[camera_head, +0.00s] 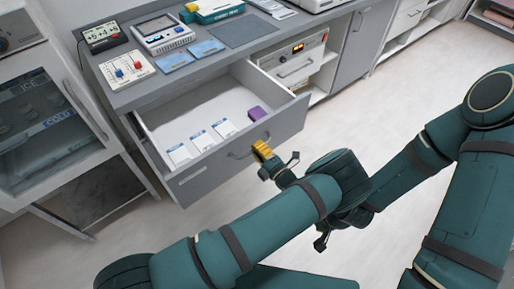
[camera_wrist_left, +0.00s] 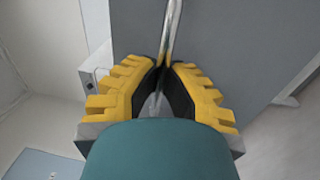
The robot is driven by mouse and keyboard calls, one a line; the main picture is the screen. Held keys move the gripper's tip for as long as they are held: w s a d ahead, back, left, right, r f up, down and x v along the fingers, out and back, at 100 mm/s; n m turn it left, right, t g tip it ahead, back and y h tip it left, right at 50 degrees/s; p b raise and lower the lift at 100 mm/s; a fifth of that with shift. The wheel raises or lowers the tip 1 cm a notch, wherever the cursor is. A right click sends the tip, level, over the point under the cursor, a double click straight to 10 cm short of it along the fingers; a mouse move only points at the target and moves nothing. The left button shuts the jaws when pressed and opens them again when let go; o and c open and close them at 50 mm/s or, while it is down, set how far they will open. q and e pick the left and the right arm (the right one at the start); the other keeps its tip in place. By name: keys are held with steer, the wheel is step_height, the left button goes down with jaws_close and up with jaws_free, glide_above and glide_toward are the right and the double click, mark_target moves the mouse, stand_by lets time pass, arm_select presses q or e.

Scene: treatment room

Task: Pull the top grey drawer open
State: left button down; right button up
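The top grey drawer (camera_head: 228,160) is pulled out from the cabinet under the counter, and its white inside shows. A metal bar handle (camera_wrist_left: 173,25) is on its grey front, which fills much of the left wrist view. My left gripper (camera_head: 263,150) has yellow, ridged fingers and is at this handle. In the left wrist view, the fingers (camera_wrist_left: 165,68) are closed together around the bar, one on each side.
The drawer holds several white packets (camera_head: 200,140) and a purple box (camera_head: 257,113). Devices and blue cards stand on the grey counter (camera_head: 135,97) above. A glass-door cooler (camera_head: 50,110) is at left. The pale floor (camera_head: 370,118) right of the drawer is clear.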

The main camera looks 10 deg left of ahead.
arm_select(q)
steer(key=shift+s+d, duration=0.15)
steer(key=shift+d, duration=0.05)
stand_by(0.3)
steer(key=c, duration=1)
jaws_free()
steer(key=shift+c, duration=0.2)
steer(key=shift+r, duration=0.15)
